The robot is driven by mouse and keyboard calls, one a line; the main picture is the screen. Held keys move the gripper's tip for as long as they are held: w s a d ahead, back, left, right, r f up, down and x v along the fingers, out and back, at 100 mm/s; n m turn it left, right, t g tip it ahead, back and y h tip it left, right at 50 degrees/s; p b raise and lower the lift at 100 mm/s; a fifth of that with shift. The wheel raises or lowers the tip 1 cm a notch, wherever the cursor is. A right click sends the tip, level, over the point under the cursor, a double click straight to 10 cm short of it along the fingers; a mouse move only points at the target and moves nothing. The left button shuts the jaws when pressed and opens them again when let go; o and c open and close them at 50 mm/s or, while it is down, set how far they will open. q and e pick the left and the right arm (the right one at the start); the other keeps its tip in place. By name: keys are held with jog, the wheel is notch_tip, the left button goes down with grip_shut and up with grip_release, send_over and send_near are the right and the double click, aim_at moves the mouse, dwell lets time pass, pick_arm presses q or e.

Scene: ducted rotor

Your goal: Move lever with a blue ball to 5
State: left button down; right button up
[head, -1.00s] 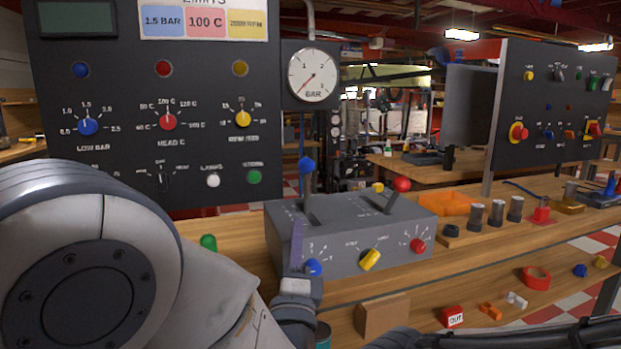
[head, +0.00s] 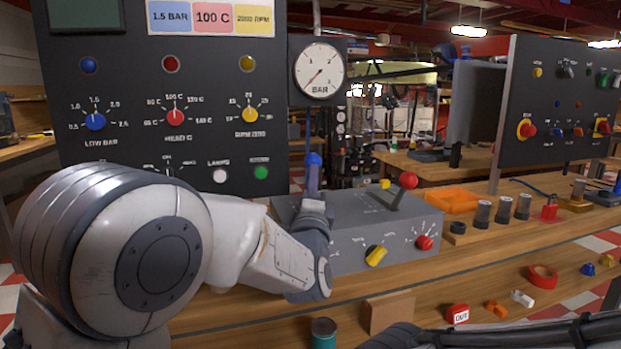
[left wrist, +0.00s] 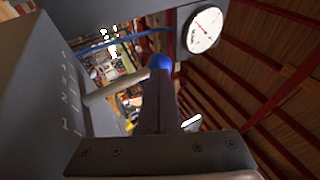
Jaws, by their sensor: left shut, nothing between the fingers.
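The lever's blue ball (head: 313,158) stands above the left part of the grey box (head: 375,225). In the left wrist view the blue ball (left wrist: 161,62) tops a pale lever shaft (left wrist: 112,91). My left gripper (head: 312,182) is shut and empty, its fingers pointing up just below the ball. In the left wrist view the shut fingers (left wrist: 156,100) reach close to the ball and overlap its lower edge; whether they touch it I cannot tell. My gripper and wrist hide the lever's shaft, slot and scale in the head view.
A red-ball lever (head: 407,181) stands on the box's right part. Yellow (head: 376,256) and red (head: 425,243) knobs are on its front. A gauge (head: 320,71) and a dark panel (head: 180,130) rise behind. An orange tray (head: 452,202) lies to the right.

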pick_arm(q)
jog(key=shift+a, duration=0.25)
jog(key=shift+d+r, duration=0.1)
jog(key=shift+d, duration=0.05)
jog(key=shift+w+r+p, duration=0.1)
jog(key=shift+w+p, duration=0.1)
jog(key=shift+p, duration=0.35)
jog(key=w+g+p, duration=0.1)
jog(key=w+p, duration=0.1)
jog(key=p, duration=0.2)
jog(key=w+a+n+g+p, duration=0.1)
jog(key=w+g+p, duration=0.1)
jog(key=p, duration=0.2)
jog(key=w+a+n+g+p, duration=0.1)
jog(key=w+p, duration=0.2)
jog(key=p, duration=0.1)
jog(key=shift+a+g+y+p, duration=0.15)
jog(key=shift+g+y+p, duration=0.15)
jog(key=shift+y, duration=0.1)
jog(key=shift+w+a+f+g+p, duration=0.2)
jog(key=shift+w+f+g+p, duration=0.3)
jog(key=shift+p, duration=0.35)
